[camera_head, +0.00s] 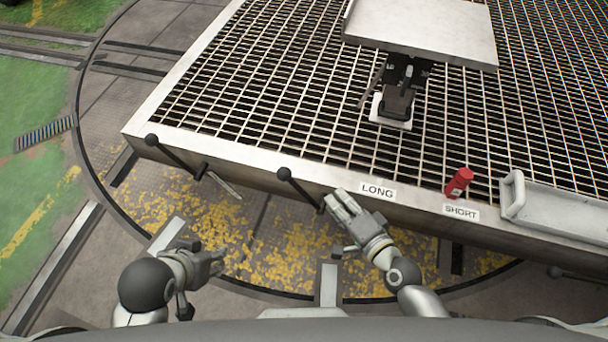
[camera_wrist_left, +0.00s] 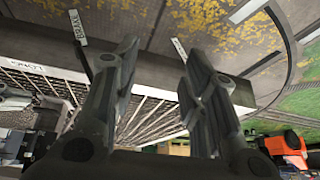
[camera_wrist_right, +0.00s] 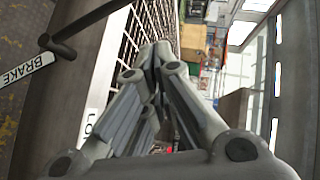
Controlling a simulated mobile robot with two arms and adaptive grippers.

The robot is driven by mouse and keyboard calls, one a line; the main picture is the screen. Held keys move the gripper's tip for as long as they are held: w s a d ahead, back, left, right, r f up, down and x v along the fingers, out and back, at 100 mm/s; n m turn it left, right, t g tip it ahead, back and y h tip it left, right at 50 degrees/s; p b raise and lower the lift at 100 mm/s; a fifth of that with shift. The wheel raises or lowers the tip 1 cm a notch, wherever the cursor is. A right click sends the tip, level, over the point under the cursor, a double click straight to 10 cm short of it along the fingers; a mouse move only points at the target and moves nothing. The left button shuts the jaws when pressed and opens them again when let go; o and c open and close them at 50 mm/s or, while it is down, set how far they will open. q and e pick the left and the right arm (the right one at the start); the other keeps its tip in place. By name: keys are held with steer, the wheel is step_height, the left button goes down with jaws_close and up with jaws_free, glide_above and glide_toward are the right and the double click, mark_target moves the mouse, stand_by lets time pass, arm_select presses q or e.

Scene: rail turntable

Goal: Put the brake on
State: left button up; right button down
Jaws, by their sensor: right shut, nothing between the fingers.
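The brake lever (camera_head: 302,190) is a dark rod with a black ball knob at the deck's front edge, its knob end pointing up and left. In the right wrist view its rod (camera_wrist_right: 92,20) rises from a pivot beside the BRAKE plate (camera_wrist_right: 25,68). The BRAKE plate also shows in the left wrist view (camera_wrist_left: 77,27). My right gripper (camera_head: 336,197) is shut and empty, just right of the lever's lower end; I cannot tell whether it touches. My left gripper (camera_head: 222,262) is open and empty, low and left, in front of the deck.
A second black-knobbed lever (camera_head: 175,155) with its own plate (camera_head: 225,187) stands farther left. LONG (camera_head: 377,191) and SHORT (camera_head: 461,212) labels flank a red handle (camera_head: 459,182). A metal tray (camera_head: 560,208) sits at right. The grated deck (camera_head: 270,90) lies behind.

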arm_select(q)
steer(key=w+d+r+t+h+b, duration=0.2)
steer(key=w+d+r+t, duration=0.2)
steer(key=w+r+t, duration=0.3)
steer(key=shift+w+r+b, duration=0.25)
steer(key=shift+w+b, duration=0.05)
steer(key=shift+w, duration=1.6)
arm_select(e)
steer(key=shift+s+a+f+x, duration=0.1)
steer(key=shift+s+a+x, duration=0.2)
steer(key=shift+x, duration=1.75)
steer(key=shift+s+a+f+x, duration=0.15)
steer(key=shift+a+x, duration=0.3)
steer(key=shift+x, duration=1.6)
steer(key=shift+s+a+x, duration=0.2)
steer(key=shift+a+x, duration=0.15)
steer(key=shift+x, duration=1.7)
